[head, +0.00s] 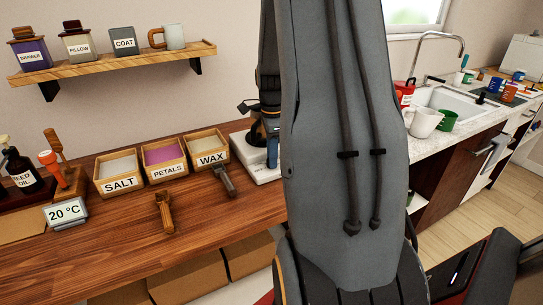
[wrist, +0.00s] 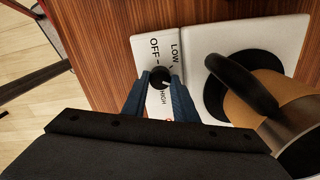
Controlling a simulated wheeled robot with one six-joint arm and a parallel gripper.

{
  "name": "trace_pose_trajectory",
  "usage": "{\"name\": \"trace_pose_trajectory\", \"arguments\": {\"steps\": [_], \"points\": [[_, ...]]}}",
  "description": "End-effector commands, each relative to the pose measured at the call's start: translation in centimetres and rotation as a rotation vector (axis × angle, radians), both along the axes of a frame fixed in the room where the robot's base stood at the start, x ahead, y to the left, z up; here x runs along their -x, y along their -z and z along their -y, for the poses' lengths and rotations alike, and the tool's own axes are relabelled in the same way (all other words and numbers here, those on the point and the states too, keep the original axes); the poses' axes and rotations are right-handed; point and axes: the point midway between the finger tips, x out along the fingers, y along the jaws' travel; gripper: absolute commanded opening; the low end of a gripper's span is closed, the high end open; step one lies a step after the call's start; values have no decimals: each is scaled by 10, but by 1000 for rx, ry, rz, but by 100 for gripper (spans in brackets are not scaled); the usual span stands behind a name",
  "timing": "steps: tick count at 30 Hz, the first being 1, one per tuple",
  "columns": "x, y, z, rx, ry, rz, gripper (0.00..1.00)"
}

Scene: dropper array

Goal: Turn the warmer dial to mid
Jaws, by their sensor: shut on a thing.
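The warmer is a white box on the wooden counter. In the wrist view its panel (wrist: 149,46) carries the words OFF, LOW and HIGH. The black dial (wrist: 160,77) sits between these words. A small light mark on it seems to point to the lower right, near HIGH, but it is too small to be sure. My gripper (wrist: 159,84) has its two blue fingers on either side of the dial and is shut on it. In the head view the warmer (head: 265,174) is partly hidden behind my arm, and the dial cannot be made out.
An amber vessel with a dark handle (wrist: 245,85) stands close right of the dial, over the warmer's black round plate (wrist: 214,97). Boxes of salt (head: 119,187), petals (head: 169,174) and wax (head: 212,159) stand left of the warmer. A scoop (head: 223,180) lies before the wax.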

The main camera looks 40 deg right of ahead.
Motion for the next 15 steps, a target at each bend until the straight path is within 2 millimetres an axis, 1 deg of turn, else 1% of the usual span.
{"name": "trace_pose_trajectory", "arguments": {"steps": [8, 9, 11, 12, 15], "points": [[-2, -2, 2, 5, 0, 6, 4], [-2, -2, 2, 5, 0, 6, 28], [-2, -2, 2, 4, 0, 6, 38], [-2, -2, 2, 4, 0, 5, 44], [-1, -1, 1, 3, 0, 4, 45]]}}
